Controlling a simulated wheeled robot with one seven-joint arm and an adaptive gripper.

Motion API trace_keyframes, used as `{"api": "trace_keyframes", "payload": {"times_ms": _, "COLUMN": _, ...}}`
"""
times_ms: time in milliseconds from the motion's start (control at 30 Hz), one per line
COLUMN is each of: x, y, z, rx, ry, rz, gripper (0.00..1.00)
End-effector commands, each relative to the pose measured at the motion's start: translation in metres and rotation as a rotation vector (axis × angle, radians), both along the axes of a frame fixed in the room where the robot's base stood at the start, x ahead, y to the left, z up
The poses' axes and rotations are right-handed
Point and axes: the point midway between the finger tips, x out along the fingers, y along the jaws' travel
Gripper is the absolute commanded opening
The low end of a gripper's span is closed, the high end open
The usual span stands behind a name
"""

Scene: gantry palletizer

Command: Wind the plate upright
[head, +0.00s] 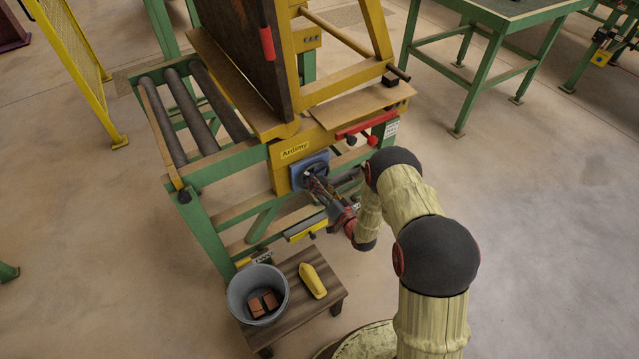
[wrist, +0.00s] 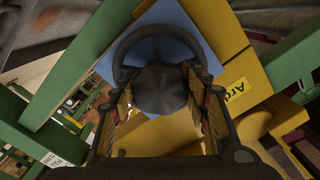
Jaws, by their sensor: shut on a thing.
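The plate (head: 255,60) is a large dark brown board on the yellow tilting frame (head: 345,82). It stands steep, close to upright; its top is cut off by the picture edge. A black handwheel (head: 314,168) sits on a blue mounting panel (head: 296,181) at the machine's front. In the wrist view the handwheel (wrist: 157,34) shows its rim and a round dark hub. My gripper (head: 318,184) reaches the wheel from the front right. In the wrist view my gripper (wrist: 160,85) has its fingers on both sides of the hub, shut on it. The exact contact is partly hidden.
A roller conveyor (head: 185,112) lies left of the plate. A red bar (head: 366,126) projects right of the wheel. Below, a low wooden table (head: 310,308) bears a grey bucket (head: 237,297) with brown blocks and a yellow object (head: 312,281). Floor is clear to the right.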

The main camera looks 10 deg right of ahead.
Motion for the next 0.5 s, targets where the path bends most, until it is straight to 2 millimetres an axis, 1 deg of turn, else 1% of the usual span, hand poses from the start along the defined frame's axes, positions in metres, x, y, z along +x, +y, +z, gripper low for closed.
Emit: {"api": "trace_keyframes", "payload": {"times_ms": 500, "x": -0.0008, "y": 0.0004, "z": 0.0000, "rx": 0.449, "ry": 0.149, "rz": -0.001, "gripper": 0.20}}
